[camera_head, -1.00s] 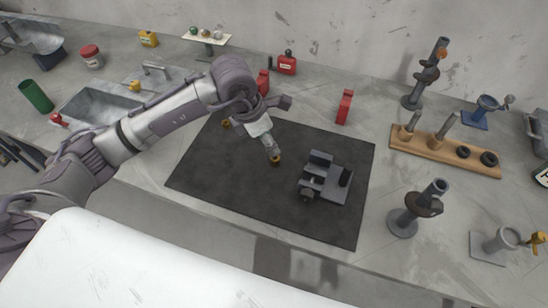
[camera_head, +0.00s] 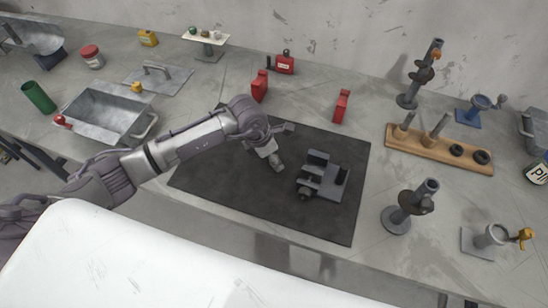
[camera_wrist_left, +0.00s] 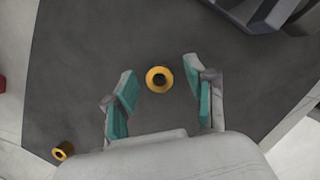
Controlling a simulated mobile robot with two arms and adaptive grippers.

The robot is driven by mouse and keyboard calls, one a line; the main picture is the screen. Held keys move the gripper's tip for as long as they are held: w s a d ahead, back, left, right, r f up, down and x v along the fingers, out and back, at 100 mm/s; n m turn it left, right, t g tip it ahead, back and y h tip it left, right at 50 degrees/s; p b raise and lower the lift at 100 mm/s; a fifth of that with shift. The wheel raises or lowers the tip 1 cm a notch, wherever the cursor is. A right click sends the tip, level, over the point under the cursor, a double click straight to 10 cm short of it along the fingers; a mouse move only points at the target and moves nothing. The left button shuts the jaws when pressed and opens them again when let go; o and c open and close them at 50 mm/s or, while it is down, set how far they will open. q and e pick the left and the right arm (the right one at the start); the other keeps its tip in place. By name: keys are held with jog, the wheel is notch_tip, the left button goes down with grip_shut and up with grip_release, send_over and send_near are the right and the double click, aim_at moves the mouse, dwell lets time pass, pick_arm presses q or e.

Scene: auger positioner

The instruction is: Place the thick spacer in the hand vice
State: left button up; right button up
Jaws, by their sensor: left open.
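A yellow ring-shaped spacer (camera_wrist_left: 159,79) with a dark hole lies on the dark mat (camera_head: 215,190) in the left wrist view. My left gripper (camera_wrist_left: 160,70) is open, with one finger on each side of this spacer and clear gaps to it. A second yellow spacer (camera_wrist_left: 63,151) sits at the lower left, outside the fingers. I cannot tell which one is the thicker. In the head view my left gripper (camera_head: 277,166) hides the spacers. The grey hand vice (camera_head: 323,180) stands on the mat just right of the gripper. My right gripper is not in view.
Two red blocks, one left (camera_head: 260,86) and one right (camera_head: 340,106), stand behind the mat. A wooden rack (camera_head: 410,145) with posts and dark rings, and a grey stand (camera_head: 398,219), are on the right.

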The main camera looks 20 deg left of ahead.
pick_arm(q)
grip_shut()
jog(key=shift+r, duration=0.15)
